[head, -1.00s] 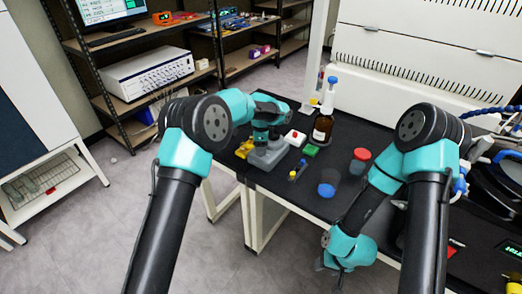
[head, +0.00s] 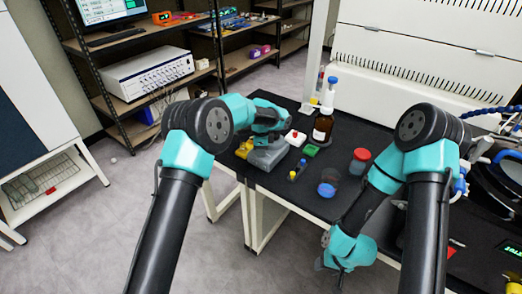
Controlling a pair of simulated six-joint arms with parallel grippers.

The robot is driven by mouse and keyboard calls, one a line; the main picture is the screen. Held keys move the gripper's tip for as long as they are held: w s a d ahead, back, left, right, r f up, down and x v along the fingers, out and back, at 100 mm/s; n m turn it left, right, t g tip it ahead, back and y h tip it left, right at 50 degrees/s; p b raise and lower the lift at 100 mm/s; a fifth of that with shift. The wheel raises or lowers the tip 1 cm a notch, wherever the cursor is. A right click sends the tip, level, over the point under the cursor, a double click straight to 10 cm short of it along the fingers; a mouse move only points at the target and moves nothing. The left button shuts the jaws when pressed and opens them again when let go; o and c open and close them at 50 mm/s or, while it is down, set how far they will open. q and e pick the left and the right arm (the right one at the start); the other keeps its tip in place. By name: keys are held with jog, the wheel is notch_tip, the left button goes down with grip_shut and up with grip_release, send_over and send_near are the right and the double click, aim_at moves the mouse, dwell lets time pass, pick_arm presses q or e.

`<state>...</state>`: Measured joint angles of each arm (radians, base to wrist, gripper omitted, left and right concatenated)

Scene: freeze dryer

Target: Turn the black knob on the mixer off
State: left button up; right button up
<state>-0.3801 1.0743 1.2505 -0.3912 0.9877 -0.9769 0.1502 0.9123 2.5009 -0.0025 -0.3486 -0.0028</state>
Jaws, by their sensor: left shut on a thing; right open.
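The grey mixer (head: 268,157) stands near the left end of the black bench. My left gripper (head: 262,139) is over its top, pointing down, and is shut on a part of the mixer there. The black knob cannot be made out; my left gripper and wrist cover that area. My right gripper (head: 338,268) hangs low in front of the bench edge, well apart from the mixer. It is open, with its fingers hard to see.
Beside the mixer are a white box with a red button (head: 295,138), a green block (head: 311,151) and a brown bottle (head: 323,127). A red-lidded jar (head: 360,160) and a cup with blue contents (head: 327,188) stand right of them. Yellow-topped vials (head: 292,176) are at the front edge.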

pick_arm(q)
jog(key=shift+n, duration=0.5)
jog(key=shift+c, duration=0.4)
jog(key=n, duration=1.1)
jog(key=o, duration=0.9)
jog(key=shift+o, duration=0.2)
jog(key=shift+r, duration=0.15)
notch_tip(320, 180, up, 17)
dwell(0.4)
